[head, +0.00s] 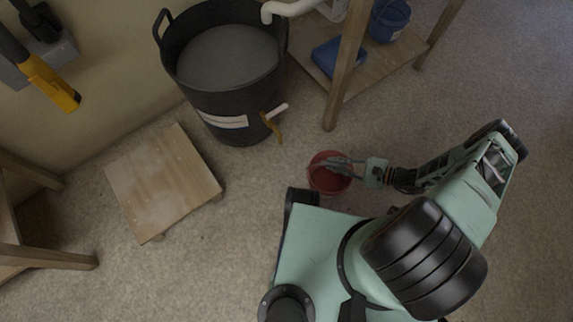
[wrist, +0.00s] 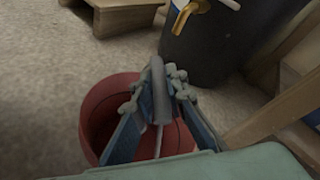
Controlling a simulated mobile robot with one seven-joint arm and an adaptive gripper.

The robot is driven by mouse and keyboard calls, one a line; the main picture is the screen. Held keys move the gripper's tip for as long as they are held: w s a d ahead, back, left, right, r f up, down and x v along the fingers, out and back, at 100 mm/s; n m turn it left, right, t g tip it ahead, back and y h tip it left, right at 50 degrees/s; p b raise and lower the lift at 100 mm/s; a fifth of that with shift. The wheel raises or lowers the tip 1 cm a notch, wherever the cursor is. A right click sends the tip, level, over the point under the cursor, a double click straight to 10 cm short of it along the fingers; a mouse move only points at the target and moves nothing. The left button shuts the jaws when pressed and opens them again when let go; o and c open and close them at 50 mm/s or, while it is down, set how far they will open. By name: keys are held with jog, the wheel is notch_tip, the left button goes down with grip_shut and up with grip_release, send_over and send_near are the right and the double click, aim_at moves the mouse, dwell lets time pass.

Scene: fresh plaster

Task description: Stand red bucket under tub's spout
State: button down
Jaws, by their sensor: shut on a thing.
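The red bucket (head: 328,181) is upright, close to the floor, in the middle of the head view. Whether it touches the floor I cannot tell. My gripper (head: 343,163) is shut on the bucket's grey handle grip above the opening. The wrist view shows the bucket (wrist: 98,118) below my gripper (wrist: 157,95), partly hidden by the fingers. The black tub (head: 235,103) holds grey matter and stands behind and left of the bucket. Its brass spout (head: 270,126) points toward the floor and also shows in the wrist view (wrist: 184,18). The bucket is apart from the spout, to its right and nearer me.
A low wooden platform (head: 163,181) lies left of the tub. A wooden rack (head: 349,64) with a blue bucket (head: 389,19) and a blue box (head: 327,57) stands right of the tub; its front leg is near the spout. Floor between bucket and tub is clear.

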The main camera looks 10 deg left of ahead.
jog(key=r+b+x, duration=0.2)
jog(key=b+x, duration=0.2)
jog(key=x, duration=1.3)
jog(key=shift+a, duration=0.7)
jog(key=shift+w+r, duration=0.1)
jog(key=c, duration=2.2)
grip_release()
